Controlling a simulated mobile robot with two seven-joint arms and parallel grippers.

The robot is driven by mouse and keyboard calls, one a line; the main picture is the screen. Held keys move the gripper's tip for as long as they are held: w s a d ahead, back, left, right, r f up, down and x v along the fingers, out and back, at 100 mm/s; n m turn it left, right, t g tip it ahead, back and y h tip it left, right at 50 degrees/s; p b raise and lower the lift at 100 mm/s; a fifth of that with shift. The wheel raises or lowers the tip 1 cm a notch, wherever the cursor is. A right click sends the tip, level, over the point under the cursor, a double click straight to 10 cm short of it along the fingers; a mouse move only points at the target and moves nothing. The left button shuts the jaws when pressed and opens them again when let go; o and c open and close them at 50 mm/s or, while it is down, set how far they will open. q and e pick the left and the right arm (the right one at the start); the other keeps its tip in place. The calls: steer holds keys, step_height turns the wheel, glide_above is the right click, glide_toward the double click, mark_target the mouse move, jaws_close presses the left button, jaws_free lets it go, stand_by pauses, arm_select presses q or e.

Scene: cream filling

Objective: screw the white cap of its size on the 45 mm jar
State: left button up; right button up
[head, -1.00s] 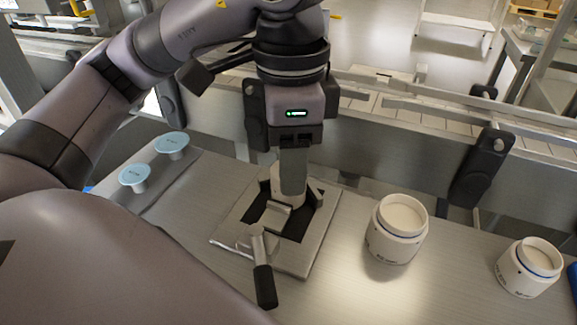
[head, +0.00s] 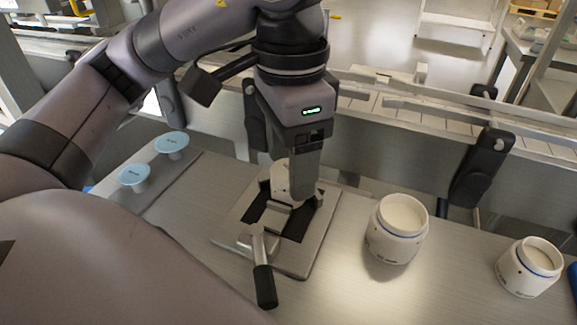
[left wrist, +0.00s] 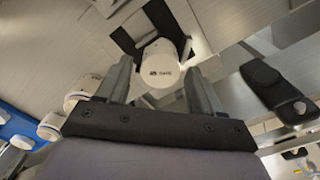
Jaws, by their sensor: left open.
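A white jar (head: 283,180) stands in the clamp fixture (head: 318,232), with dark jaws around it. In the left wrist view its round white top (left wrist: 160,62) carries small dark print and looks like a cap in place. Whether it is fully seated I cannot tell. My left gripper (head: 303,196) is turned at the jar, one finger in front of its right side in the head view. In the left wrist view the open fingers (left wrist: 160,78) lie on both sides of the white top, with gaps. My right gripper is not in view.
Two open white jars with pale filling, one nearer (head: 397,228) and one farther right (head: 530,266), stand on the table (head: 350,295). Two light blue disc-topped pieces (head: 172,146) sit on a grey plate at left. The clamp's black handle (head: 264,287) points forward. A metal rail runs behind.

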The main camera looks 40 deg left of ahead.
arm_select(q)
steer(key=shift+n, duration=1.1)
steer(key=n, duration=0.5)
steer(key=shift+n, duration=0.4)
steer(key=n, duration=0.5)
steer(key=shift+a+n, duration=0.1)
steer(key=shift+n, duration=0.2)
steer(key=shift+c, duration=0.3)
